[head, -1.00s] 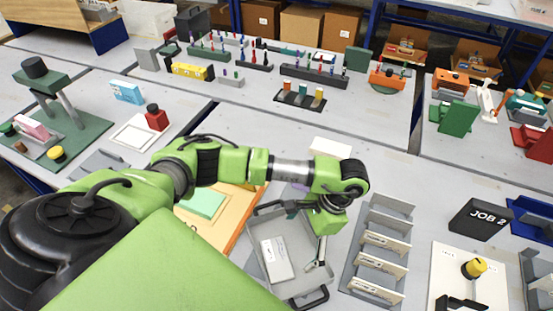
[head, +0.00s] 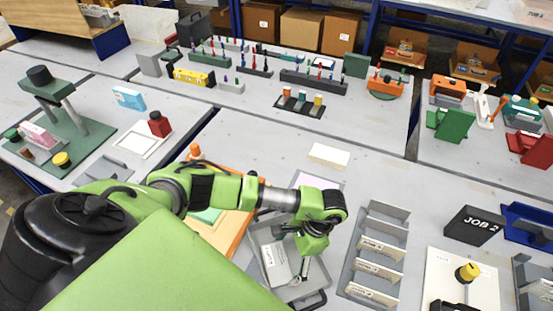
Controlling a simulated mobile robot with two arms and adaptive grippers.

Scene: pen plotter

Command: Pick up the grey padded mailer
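A flat light-grey packet with a white label, which looks like the padded mailer (head: 276,263), lies in a shallow grey tray (head: 312,287) at the bottom centre of the head view. My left gripper (head: 302,272) points down over the tray, at the right edge of the packet. Its fingers are small and partly hidden by the green wrist, so I cannot tell whether they are apart or touch the packet. My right gripper is not in view.
A grey rack with upright dividers (head: 377,250) stands close to the right of the tray. An orange-edged board (head: 238,238) lies to its left, partly behind my arm. A white block (head: 328,155) sits beyond, with bare table around it.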

